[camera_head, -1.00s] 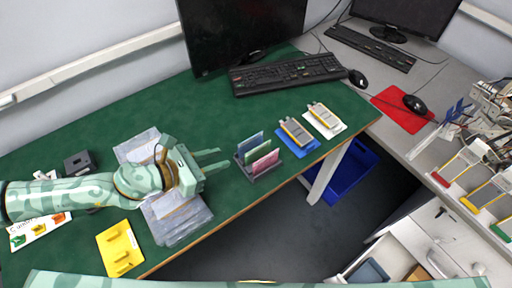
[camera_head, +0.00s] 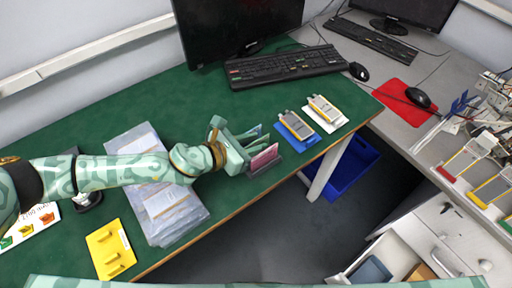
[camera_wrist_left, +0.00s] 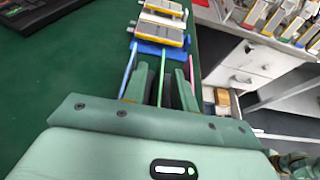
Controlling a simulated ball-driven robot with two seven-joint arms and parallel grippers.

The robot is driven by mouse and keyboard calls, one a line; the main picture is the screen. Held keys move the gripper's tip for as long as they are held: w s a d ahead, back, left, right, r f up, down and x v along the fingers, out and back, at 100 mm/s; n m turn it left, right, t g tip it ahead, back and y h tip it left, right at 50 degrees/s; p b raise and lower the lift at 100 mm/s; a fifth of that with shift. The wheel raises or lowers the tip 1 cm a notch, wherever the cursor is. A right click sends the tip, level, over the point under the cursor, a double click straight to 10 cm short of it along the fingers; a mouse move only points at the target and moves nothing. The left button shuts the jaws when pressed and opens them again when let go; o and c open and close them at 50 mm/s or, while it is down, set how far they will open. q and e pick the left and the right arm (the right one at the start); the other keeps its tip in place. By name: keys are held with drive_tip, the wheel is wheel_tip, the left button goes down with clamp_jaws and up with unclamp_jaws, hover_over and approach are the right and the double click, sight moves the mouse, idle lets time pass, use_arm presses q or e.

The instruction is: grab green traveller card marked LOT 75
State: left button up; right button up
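A grey card rack (camera_head: 272,165) stands near the front edge of the green table, holding upright cards. In the left wrist view a green card (camera_wrist_left: 161,72) stands edge-on between a blue card (camera_wrist_left: 129,70) and a pink card (camera_wrist_left: 193,72). My left gripper (camera_wrist_left: 160,85) is open, its fingers on either side of the green card with gaps showing. In the head view my left gripper (camera_head: 254,142) is at the rack and hides the green card; the pink card (camera_head: 263,158) shows in front. No LOT marking is readable. My right gripper is out of view.
Two pouch cells lie beyond the rack on a blue holder (camera_head: 308,139) and a white holder (camera_head: 338,125). A keyboard (camera_head: 285,67) and monitor stand behind. Clear plastic bags (camera_head: 165,225) and a yellow block (camera_head: 110,250) lie at the left front.

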use_arm(q)
clamp_jaws()
